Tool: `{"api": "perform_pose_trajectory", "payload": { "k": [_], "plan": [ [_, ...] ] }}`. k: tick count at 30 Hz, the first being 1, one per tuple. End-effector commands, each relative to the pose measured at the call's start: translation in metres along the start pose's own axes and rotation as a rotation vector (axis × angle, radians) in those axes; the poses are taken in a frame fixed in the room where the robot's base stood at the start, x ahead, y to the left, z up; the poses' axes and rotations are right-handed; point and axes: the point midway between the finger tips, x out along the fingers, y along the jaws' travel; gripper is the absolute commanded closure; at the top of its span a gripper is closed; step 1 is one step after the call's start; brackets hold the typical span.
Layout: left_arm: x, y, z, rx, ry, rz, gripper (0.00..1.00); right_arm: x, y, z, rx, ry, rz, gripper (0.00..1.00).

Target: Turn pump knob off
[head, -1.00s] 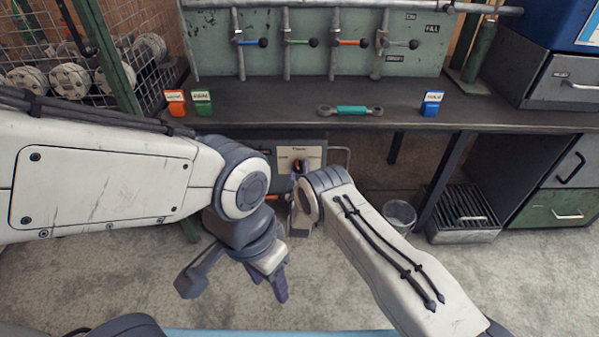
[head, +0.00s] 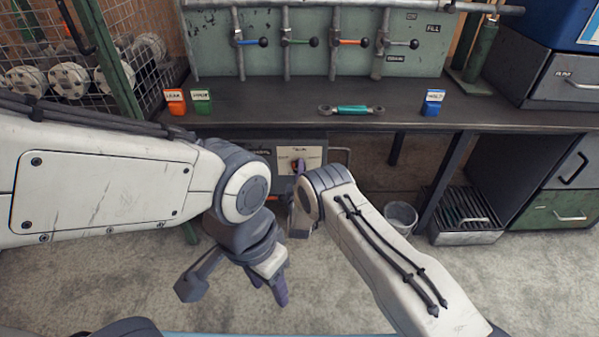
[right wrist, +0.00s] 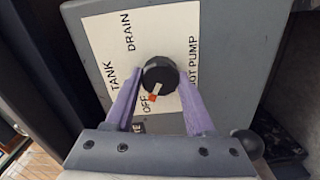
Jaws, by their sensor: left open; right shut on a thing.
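The pump knob (right wrist: 159,74) is a round black knob on a white label plate (right wrist: 124,57) in the right wrist view. Its white and red pointer mark faces down-left, beside the word OFF. My right gripper (right wrist: 163,80) has its purple fingers on both sides of the knob and is shut on it. In the head view the label plate (head: 313,155) shows under the bench, with the knob partly hidden by my right gripper (head: 299,168). My left gripper (head: 268,287) hangs open and empty over the floor, away from the panel.
The bench top (head: 270,112) runs above the knob panel. It holds orange (head: 175,101), green (head: 201,101) and blue (head: 433,102) labelled blocks and a teal-handled tool (head: 352,110). A bin (head: 401,216) stands to the right of my right arm. A black ball-ended lever (right wrist: 247,143) is near the right finger.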

Motion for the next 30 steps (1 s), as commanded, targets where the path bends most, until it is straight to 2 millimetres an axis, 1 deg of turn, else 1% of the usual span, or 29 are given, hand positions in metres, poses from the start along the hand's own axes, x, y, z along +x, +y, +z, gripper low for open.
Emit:
{"api": "perform_pose_trajectory", "payload": {
  "k": [14,15,17,18,26,30],
  "plan": [
    [0.0002,0.0000,0.0000,0.000,0.000,0.000,0.50,-0.0009,-0.0014,0.0007,-0.020,-0.001,-0.003,1.00],
    [0.0002,0.0000,0.0000,0.000,0.000,0.000,0.50,-0.0009,-0.0014,0.0007,-0.020,-0.001,-0.003,0.42],
    [0.0002,0.0000,0.0000,0.000,0.000,0.000,0.50,-0.0009,-0.0015,0.0007,-0.020,-0.001,-0.003,0.19],
    [0.0002,0.0000,0.0000,0.000,0.000,0.000,0.50,-0.0009,-0.0014,0.0006,-0.019,-0.001,-0.003,0.15],
    [0.0000,0.0000,0.0000,0.000,0.000,0.000,0.50,-0.0006,-0.0005,0.0002,-0.017,0.000,-0.001,0.15],
    [-0.0054,0.0004,-0.0003,0.000,0.000,0.000,0.50,-0.0087,0.0006,-0.0004,-0.017,-0.001,-0.004,0.15]
  ]
}}
